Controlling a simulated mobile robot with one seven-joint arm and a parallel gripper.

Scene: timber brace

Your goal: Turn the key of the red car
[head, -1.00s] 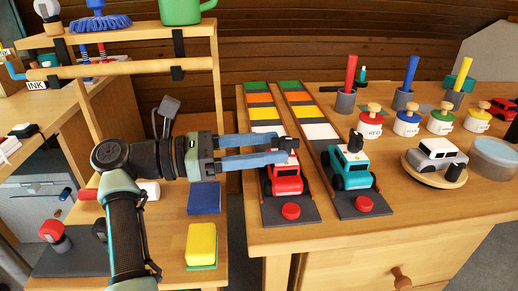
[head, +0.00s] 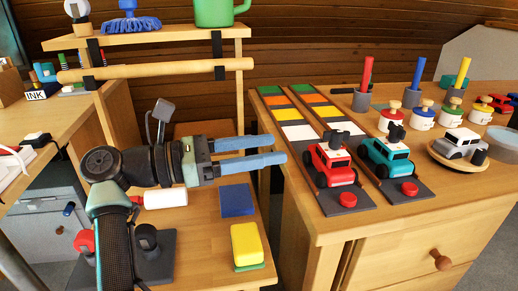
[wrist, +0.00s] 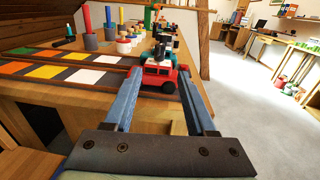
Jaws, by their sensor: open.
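The red car (head: 332,166) sits at the near end of the left colored track, behind a red button (head: 348,199). A black piece on its roof (head: 338,137) may be its key; its exact shape is hard to tell. My gripper (head: 277,151) is open and empty, left of the red car with a gap, its two blue fingers pointing right at the car. In the wrist view the red car (wrist: 160,77) shows ahead, between the tips of my gripper (wrist: 160,75). The teal car (head: 388,154) stands on the track to the right.
The silver car (head: 458,143) stands on a round wooden stand to the right.

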